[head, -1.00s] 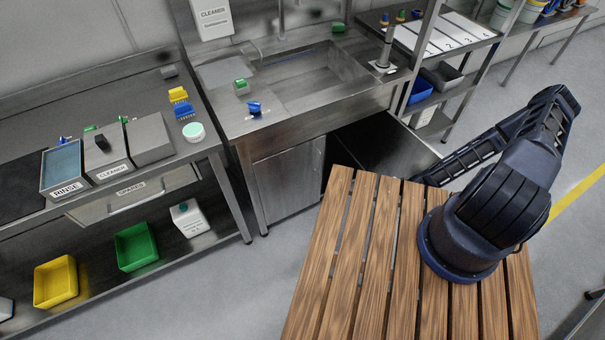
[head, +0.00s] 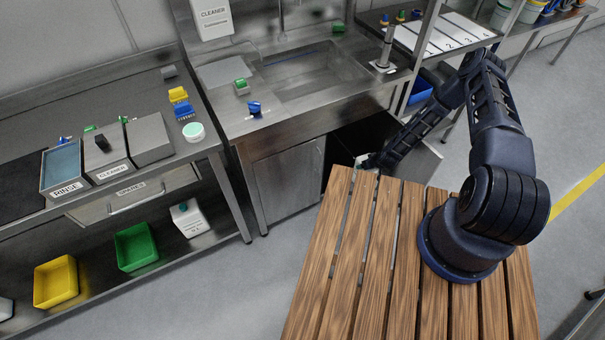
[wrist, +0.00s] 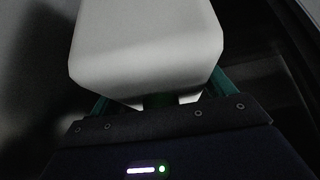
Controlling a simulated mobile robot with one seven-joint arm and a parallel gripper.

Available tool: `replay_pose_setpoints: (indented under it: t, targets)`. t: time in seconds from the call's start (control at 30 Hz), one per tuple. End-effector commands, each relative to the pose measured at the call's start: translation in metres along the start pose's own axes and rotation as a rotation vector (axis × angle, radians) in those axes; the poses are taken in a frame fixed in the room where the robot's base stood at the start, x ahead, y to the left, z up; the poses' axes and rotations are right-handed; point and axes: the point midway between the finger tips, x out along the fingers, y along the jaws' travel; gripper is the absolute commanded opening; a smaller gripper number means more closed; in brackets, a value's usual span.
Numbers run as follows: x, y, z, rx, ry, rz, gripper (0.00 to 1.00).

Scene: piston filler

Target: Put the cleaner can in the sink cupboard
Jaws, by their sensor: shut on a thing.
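In the wrist view, the white cleaner can (wrist: 147,45) fills the top middle, with its dark neck (wrist: 160,100) towards my gripper. My gripper (wrist: 157,95) is shut on it, with a green finger showing at either side. In the head view, my gripper (head: 370,163) reaches down at the open right part of the sink cupboard (head: 286,182). The can is mostly hidden there. The cupboard's left door is shut, and the inside at the right is dark. I cannot tell whether the can touches the cupboard floor.
A slatted wooden top (head: 375,255) lies in front of the cupboard. Another white can (head: 190,219) stands on the left bench's lower shelf, beside a green bin (head: 136,247) and a yellow bin (head: 56,282). A shelf rack (head: 440,40) stands right of the sink.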

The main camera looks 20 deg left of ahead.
Motion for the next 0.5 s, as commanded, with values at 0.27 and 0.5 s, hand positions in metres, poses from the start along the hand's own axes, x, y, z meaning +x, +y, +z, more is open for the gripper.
replay_pose_setpoints:
  t: [0.27,0.5]
  targets:
    - [0.064,-0.017,-0.058,-0.048,0.005,-0.027,0.11]
    - [0.113,-0.036,-0.107,-0.083,0.005,-0.049,0.11]
